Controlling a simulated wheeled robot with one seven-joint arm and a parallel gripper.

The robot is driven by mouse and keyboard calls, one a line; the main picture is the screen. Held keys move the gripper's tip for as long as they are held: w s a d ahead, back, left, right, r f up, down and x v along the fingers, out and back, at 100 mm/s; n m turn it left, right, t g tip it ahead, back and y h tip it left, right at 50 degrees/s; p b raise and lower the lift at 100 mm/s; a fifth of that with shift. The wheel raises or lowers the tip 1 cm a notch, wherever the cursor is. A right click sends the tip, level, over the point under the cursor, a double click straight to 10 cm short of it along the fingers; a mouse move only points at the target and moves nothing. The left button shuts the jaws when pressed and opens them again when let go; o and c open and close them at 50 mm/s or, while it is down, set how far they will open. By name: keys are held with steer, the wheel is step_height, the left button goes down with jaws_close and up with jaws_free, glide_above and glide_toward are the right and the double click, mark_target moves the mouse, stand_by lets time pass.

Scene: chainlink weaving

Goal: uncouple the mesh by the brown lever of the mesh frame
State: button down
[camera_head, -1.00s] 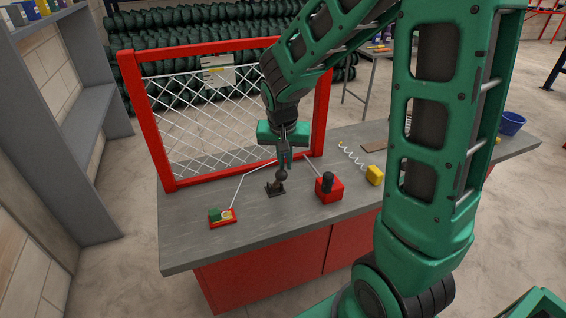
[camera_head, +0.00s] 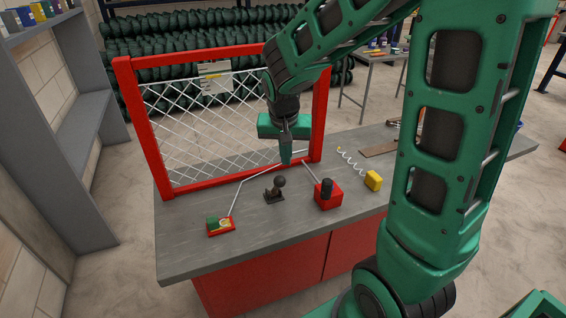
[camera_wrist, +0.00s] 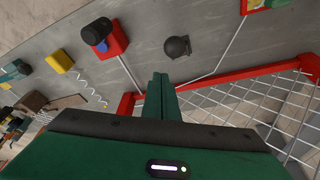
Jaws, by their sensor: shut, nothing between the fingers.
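The brown lever (camera_head: 274,190), a dark upright stub with a round knob, stands on the grey bench in front of the red mesh frame (camera_head: 146,125). Its knob shows in the wrist view (camera_wrist: 178,46). The wire mesh (camera_head: 205,125) hangs inside the frame. My gripper (camera_head: 286,161) is shut and empty, pointing down behind and above the lever, apart from it in the head view. Its closed fingers (camera_wrist: 160,90) show in the wrist view, with the knob beyond their tips. My fingers partly hide the frame's lower bar.
A red box with a black knob (camera_head: 328,194) stands right of the lever, a yellow block (camera_head: 373,181) with a white coil beyond it. A red plate with a green block (camera_head: 220,226) lies left. Pale rods run from both red pieces towards the frame. The bench front is clear.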

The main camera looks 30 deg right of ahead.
steer(key=s+a+r, duration=0.1)
steer(key=s+r, duration=0.3)
steer(key=s, duration=0.2)
steer(key=shift+a+r, duration=0.2)
steer(key=shift+a, duration=0.05)
steer(key=shift+s, duration=0.1)
steer(key=s+d+g+y, duration=0.1)
steer(key=s+d, duration=0.3)
steer(key=s, duration=0.6)
steer(key=s+d+g+y, duration=0.1)
steer(key=s+d, duration=0.4)
steer(key=s, duration=0.6)
steer(key=shift+g, duration=0.3)
steer(key=shift+r, duration=0.1)
